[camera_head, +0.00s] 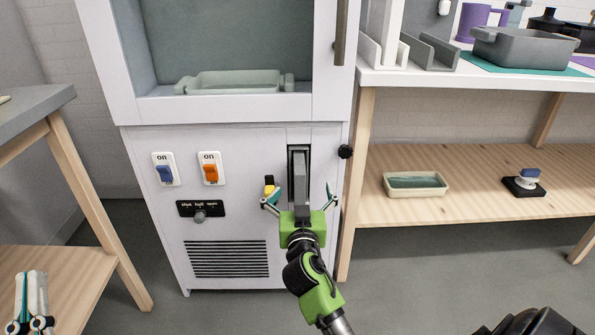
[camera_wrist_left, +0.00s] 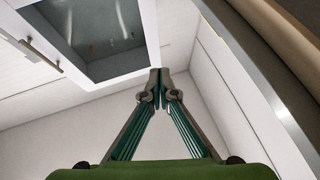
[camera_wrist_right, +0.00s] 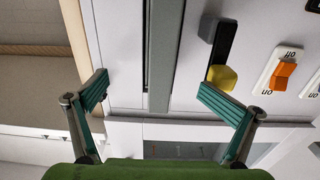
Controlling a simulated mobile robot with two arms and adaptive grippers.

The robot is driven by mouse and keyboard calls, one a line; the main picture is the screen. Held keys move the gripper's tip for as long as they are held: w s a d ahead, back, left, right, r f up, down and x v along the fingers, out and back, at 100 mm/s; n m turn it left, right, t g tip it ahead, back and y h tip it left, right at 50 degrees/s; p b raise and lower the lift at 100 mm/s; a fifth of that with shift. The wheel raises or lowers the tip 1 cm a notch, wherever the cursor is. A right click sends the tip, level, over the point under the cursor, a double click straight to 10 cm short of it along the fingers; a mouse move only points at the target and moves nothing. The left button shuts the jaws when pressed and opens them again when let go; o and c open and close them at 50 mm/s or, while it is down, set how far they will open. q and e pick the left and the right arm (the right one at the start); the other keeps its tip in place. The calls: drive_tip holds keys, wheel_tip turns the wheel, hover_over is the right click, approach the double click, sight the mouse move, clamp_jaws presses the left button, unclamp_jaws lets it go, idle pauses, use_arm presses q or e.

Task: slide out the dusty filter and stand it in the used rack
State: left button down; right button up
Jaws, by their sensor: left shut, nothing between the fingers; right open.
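A narrow grey filter edge (camera_head: 301,178) shows in a dark upright slot in the white cabinet's front; its face is hidden, so dust cannot be seen. My right gripper (camera_head: 301,198) is open in front of the slot, one finger on each side. In the right wrist view the grey edge (camera_wrist_right: 163,60) lies between the spread fingers, apart from both. A yellow-ended black latch (camera_head: 269,188) is left of the slot. My left gripper (camera_head: 31,290) is shut and empty at lower left. A white upright rack (camera_head: 371,52) and a grey rack (camera_head: 430,52) stand on the right-hand counter; I cannot tell which is the used one.
The cabinet carries blue (camera_head: 165,174) and orange (camera_head: 211,172) switches, a dial (camera_head: 200,214) and a vent (camera_head: 227,258). A black knob (camera_head: 345,152) sticks out at its right edge. A grey pan (camera_head: 527,48) stands on the counter. A wooden table (camera_head: 85,220) is at left.

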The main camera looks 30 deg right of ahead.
drive_tip(key=shift+v, duration=0.95)
drive_tip(key=shift+b+v, duration=0.3)
drive_tip(key=shift+v, duration=1.1)
use_arm(q)
drive_tip(key=s+r+t, duration=0.1)
drive_tip(key=r, duration=0.1)
drive_tip(key=s+r+t+h, duration=0.1)
drive_tip(key=s+r, duration=0.1)
drive_tip(key=shift+s+a+r+t, duration=0.1)
drive_tip(key=shift+s+a+t, duration=0.05)
drive_tip(key=shift+s+t, duration=0.2)
use_arm(e)
drive_tip(key=shift+v, duration=1.05)
use_arm(q)
drive_tip(key=shift+w, duration=0.1)
